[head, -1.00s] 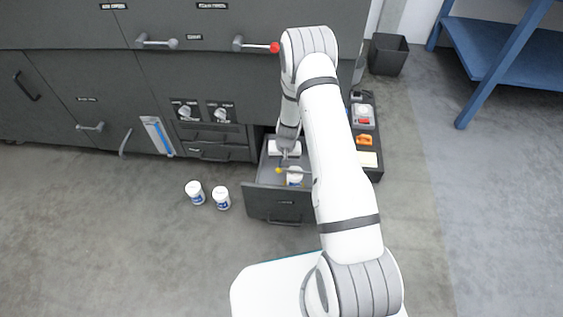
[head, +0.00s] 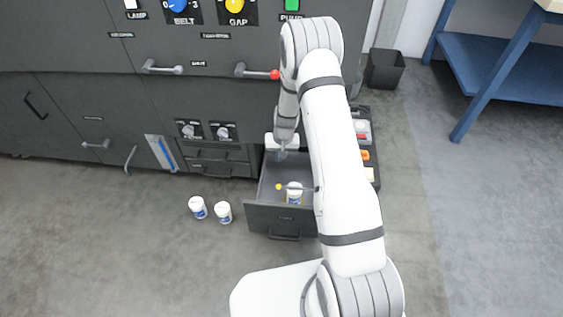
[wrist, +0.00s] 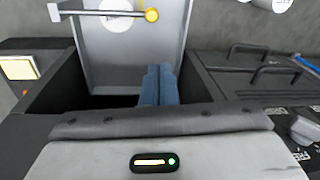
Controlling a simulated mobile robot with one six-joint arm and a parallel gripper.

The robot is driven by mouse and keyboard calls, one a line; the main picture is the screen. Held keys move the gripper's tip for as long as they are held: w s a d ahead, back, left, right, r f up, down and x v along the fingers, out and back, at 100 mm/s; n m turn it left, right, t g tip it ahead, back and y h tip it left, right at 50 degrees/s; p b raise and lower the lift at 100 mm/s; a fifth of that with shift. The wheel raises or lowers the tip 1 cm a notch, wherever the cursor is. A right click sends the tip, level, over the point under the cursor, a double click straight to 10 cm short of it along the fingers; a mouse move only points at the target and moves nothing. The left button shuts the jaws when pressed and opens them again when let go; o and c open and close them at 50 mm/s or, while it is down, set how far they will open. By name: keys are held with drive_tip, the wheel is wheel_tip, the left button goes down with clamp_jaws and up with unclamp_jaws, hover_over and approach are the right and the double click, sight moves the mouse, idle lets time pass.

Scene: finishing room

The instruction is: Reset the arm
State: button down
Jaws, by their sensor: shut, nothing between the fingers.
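My gripper (head: 281,155) is above the back part of an open drawer (head: 285,216) in the dark cabinet. In the wrist view its blue fingers (wrist: 158,86) are together with nothing between them, pointing into the drawer (wrist: 120,68). My arm reaches forward and down and hides the drawer's right side in the head view. A white jar with a blue label (head: 294,198) stands in the drawer. A thin rod with a yellow ball end (head: 278,187) crosses above it; the rod's ball (wrist: 152,15) also shows in the wrist view. The fingers look clear of both.
Two white jars (head: 198,208) (head: 223,212) stand on the floor left of the drawer. Cabinet handles, one red-tipped (head: 275,75), stick out above. A dark tray of small items (head: 374,150) is right of my arm. A bin (head: 385,69) and blue bench (head: 490,66) stand farther right.

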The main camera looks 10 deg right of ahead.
drive_tip(key=s+r+p, duration=0.3)
drive_tip(key=r+p, duration=0.1)
drive_tip(key=r, duration=0.9)
drive_tip(key=s+r+n+p, duration=0.15)
drive_tip(key=r+p, duration=0.35)
drive_tip(key=r, duration=0.8)
drive_tip(key=s+r+m+p, duration=0.1)
drive_tip(key=s+r+p, duration=0.3)
drive_tip(key=r, duration=0.9)
drive_tip(key=s+d+r+n+t+h+p, duration=0.1)
drive_tip(key=s+r+p, duration=1.2)
drive_tip(key=s+r, duration=0.8)
wheel_tip(320, 180, up, 5)
drive_tip(key=shift+d+f+t+p, duration=0.1)
drive_tip(key=shift+d+t+p, duration=0.2)
drive_tip(key=shift+t, duration=0.1)
